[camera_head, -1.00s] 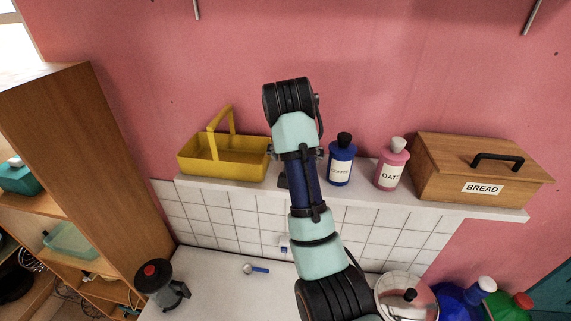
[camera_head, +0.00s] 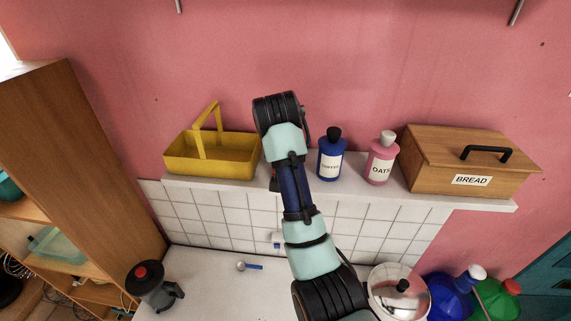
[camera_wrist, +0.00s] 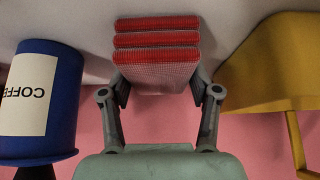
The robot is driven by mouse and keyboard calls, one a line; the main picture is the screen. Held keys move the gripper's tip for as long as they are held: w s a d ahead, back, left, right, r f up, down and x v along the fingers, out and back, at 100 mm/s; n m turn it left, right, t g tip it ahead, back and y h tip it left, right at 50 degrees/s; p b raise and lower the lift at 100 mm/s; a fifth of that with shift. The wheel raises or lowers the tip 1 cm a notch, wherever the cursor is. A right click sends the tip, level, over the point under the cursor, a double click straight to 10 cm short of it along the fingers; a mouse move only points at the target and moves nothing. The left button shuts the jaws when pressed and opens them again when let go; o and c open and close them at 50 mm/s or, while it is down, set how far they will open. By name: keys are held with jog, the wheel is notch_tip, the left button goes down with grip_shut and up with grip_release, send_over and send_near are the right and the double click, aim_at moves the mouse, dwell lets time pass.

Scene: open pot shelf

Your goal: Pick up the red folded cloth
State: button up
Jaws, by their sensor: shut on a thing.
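The red folded cloth (camera_wrist: 157,40) shows in the wrist view as a stack of red folds with a paler woven face. My gripper (camera_wrist: 158,86) is shut on it, with one grey finger at each side. The white shelf (camera_wrist: 240,20) is behind the cloth in that view; I cannot tell whether the cloth touches it.
On the shelf (camera_head: 350,194), a yellow basket (camera_head: 235,160) stands left of my arm. A blue coffee jar (camera_head: 330,160), a pink oats jar (camera_head: 380,165) and a wooden bread box (camera_head: 440,165) stand right. A counter with a moka pot (camera_head: 150,285) lies below.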

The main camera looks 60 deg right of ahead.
jog(key=shift+r, duration=0.1)
notch_tip(320, 180, up, 20)
dwell(0.5)
